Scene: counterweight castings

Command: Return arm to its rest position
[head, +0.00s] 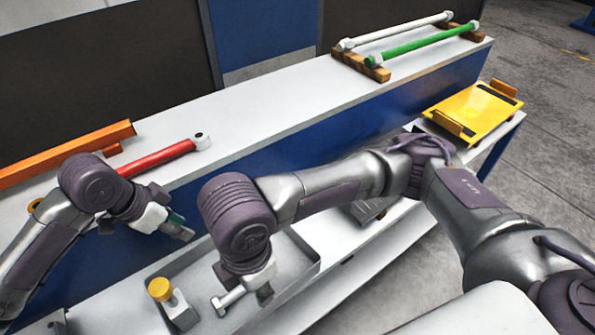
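My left gripper (176,229) hangs at the end of the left arm, in front of the workbench edge and above the back left of the grey tray. Its small dark fingertips are seen from above; nothing shows between them, and their gap is unclear. My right arm reaches across from the right, its elbow over the lower shelf. Its gripper (245,284) points down over the tray (307,268), partly hidden by its own wrist. A pale metal bolt-like piece (229,300) shows beside its fingers; whether it is held or lies in the tray cannot be told.
A metal block with a yellow knob (160,289) stands in the tray. On the bench (270,105) lie a red cylinder (160,158) and an orange bar (65,155). White (395,32) and green (425,43) rods rest on wooden blocks. A yellow plate (474,112) sits at right.

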